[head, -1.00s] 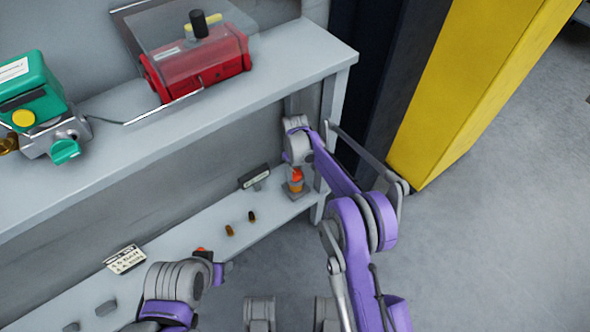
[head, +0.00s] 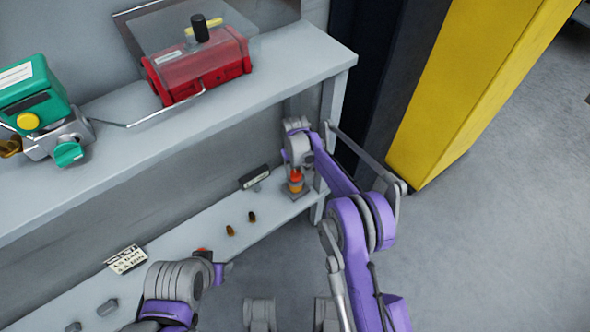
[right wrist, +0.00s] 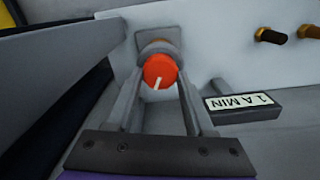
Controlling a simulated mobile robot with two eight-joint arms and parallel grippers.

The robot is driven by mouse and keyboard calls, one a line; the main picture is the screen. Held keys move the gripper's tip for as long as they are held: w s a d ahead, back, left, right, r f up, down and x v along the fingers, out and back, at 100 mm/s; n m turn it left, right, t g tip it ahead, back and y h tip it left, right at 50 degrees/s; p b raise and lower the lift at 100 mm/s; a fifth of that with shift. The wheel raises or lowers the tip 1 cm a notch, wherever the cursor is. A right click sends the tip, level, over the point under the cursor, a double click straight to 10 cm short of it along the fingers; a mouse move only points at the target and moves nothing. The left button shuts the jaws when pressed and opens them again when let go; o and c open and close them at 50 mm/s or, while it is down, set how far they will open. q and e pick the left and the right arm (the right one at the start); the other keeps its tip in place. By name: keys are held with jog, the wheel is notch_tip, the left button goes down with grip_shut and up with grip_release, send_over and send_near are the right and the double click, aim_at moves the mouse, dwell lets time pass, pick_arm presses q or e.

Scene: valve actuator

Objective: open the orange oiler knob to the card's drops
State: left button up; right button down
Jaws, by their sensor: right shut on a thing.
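The orange oiler knob (head: 296,176) sits on its small base at the right end of the lower shelf. In the right wrist view the orange knob (right wrist: 160,70) shows a white line pointing down and slightly left. My right gripper (right wrist: 158,82) is shut on the knob, with one finger on each side.
Two small brown-and-black pegs (head: 230,230) stand on the lower shelf. Grey blocks (head: 107,307) lie at its near left. The upper shelf (head: 200,130) holds a red box (head: 200,70) under a clear cover and a green actuator (head: 36,97). A yellow post (head: 470,90) stands right.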

jog(key=m, duration=0.3)
jog(key=shift+m, duration=0.3)
jog(key=m, duration=0.3)
jog(key=shift+d+m, duration=0.1)
jog(key=shift+m, duration=0.2)
jog(key=m, duration=0.3)
jog(key=shift+m+p, duration=0.3)
jog(key=shift+p, duration=0.05)
jog(key=shift+d+m, duration=0.1)
jog(key=shift+m, duration=1.6)
jog(key=shift+c, duration=1.3)
grip_release()
